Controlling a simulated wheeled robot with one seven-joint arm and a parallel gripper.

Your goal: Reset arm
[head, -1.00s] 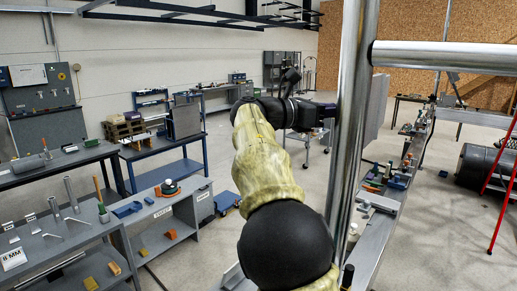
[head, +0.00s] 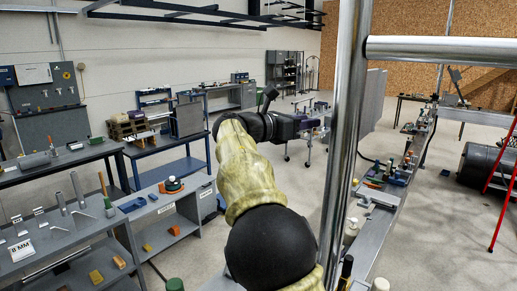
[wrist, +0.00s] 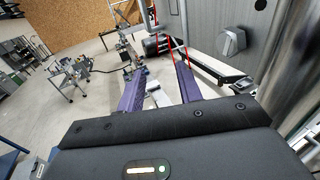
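My arm (head: 251,165) is in a pale marbled sleeve with a black ball-shaped joint (head: 270,250). It reaches forward in the middle of the head view. My gripper (wrist: 160,70) shows two purple fingers standing apart in the wrist view, with nothing held between them. In the head view my gripper (head: 308,123) points right, close to a shiny vertical post, and its fingertips are hard to make out there.
The shiny metal post (head: 345,150) and its crossbar (head: 450,50) stand close on the right. A bench with small parts (head: 378,205) runs behind the post. Grey workbenches (head: 75,235) line the left. Open floor (head: 460,230) lies at right, near a red ladder (head: 503,185).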

